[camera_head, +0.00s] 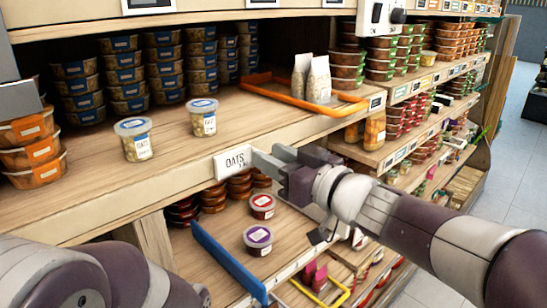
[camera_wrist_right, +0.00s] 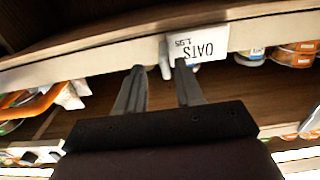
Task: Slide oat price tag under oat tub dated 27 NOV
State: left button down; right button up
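The white oat price tag (camera_head: 234,162), reading OATS, sits at the front edge of the upper shelf. It also shows upside down in the right wrist view (camera_wrist_right: 204,47). Two clear oat tubs with blue-rimmed lids stand on the shelf behind it: a left tub (camera_head: 137,148) and a right tub (camera_head: 203,124). Their dates are too small to read. My right gripper (camera_head: 268,160) is at the tag's right end. In the wrist view its fingers (camera_wrist_right: 158,66) are apart, one overlapping the tag's end; contact is unclear. My left arm shows at lower left, its gripper out of view.
Stacked blue-label tubs (camera_head: 123,72) fill the back of the shelf, with orange-label tubs (camera_head: 33,150) at left. An orange divider (camera_head: 283,97) and two pale bags (camera_head: 318,80) stand to the right. Below is a blue divider (camera_head: 225,258). Shelf space around the oat tubs is clear.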

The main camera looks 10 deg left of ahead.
jog(key=b+v, duration=0.2)
jog(key=v, duration=1)
jog(key=shift+s+b, duration=0.3)
jog(key=shift+s, duration=0.1)
